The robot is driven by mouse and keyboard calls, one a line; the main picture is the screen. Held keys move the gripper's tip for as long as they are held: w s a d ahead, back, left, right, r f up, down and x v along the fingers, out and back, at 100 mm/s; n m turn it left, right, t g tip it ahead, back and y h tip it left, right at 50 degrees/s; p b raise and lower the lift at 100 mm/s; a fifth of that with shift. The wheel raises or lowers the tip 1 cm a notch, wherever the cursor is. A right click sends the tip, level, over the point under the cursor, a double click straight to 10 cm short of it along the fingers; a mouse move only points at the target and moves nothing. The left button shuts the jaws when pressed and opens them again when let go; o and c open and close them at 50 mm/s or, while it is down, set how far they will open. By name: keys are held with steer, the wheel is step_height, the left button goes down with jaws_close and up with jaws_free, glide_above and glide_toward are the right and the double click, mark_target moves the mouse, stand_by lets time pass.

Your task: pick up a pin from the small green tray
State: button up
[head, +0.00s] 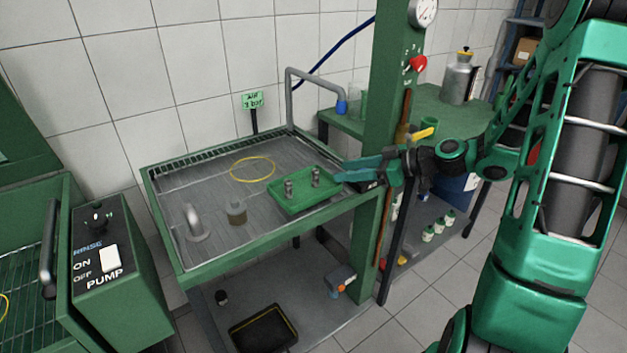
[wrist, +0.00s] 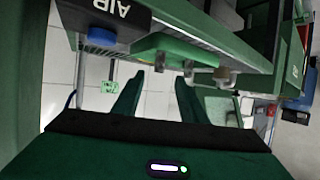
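The small green tray (head: 275,199) lies on the right part of the grey wash-table top. Two short grey pins stand upright in it, a left pin (head: 289,190) and a right pin (head: 316,177). My gripper (head: 337,172) is at the tray's right side, fingers pointing left toward the pins. In the wrist view, which looks upside down, my two fingers (wrist: 158,82) are spread with nothing between them. The tray's green edge (wrist: 160,42) shows beyond them, with a pin (wrist: 188,70) hanging below it in the picture.
A yellow ring (head: 252,169) lies behind. A green post (head: 383,80) rises close to my gripper. A black block marked AIR (wrist: 110,15) is nearby in the wrist view.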

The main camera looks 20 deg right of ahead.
mark_target(315, 186)
steer(key=x, duration=1)
steer(key=shift+w+a+f, duration=0.1)
steer(key=shift+w+a, duration=0.1)
steer(key=shift+w, duration=0.1)
jaws_close()
